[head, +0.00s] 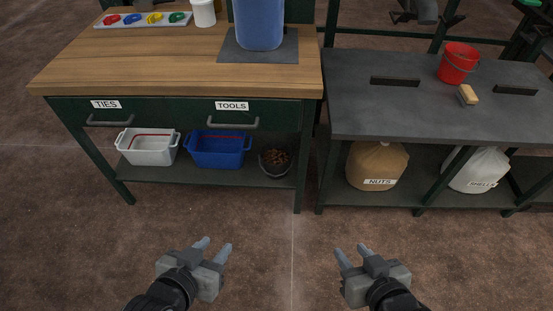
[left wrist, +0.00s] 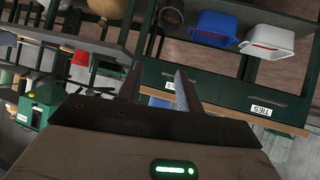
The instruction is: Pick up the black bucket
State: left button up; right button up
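The black bucket (head: 275,160) stands on the lower shelf of the wooden-topped bench, at the shelf's right end. It holds a heap of small brown pieces. My left gripper (head: 215,245) is open and empty, over the floor in front of the bench and well short of the bucket. Its two fingers also show apart in the left wrist view (left wrist: 157,90). My right gripper (head: 352,251) is open and empty, over the floor to the right.
A blue bin (head: 218,160) and a white bin (head: 147,158) stand left of the bucket on the shelf (head: 200,177). A drawer labelled TOOLS (head: 232,113) overhangs it, and a bench leg (head: 301,170) stands to its right. The floor (head: 285,240) ahead is clear.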

aim_at(275, 156)
jog(key=k, duration=0.4)
jog(key=z, duration=0.6)
jog(key=i, duration=1.4)
jog(key=u, duration=0.65)
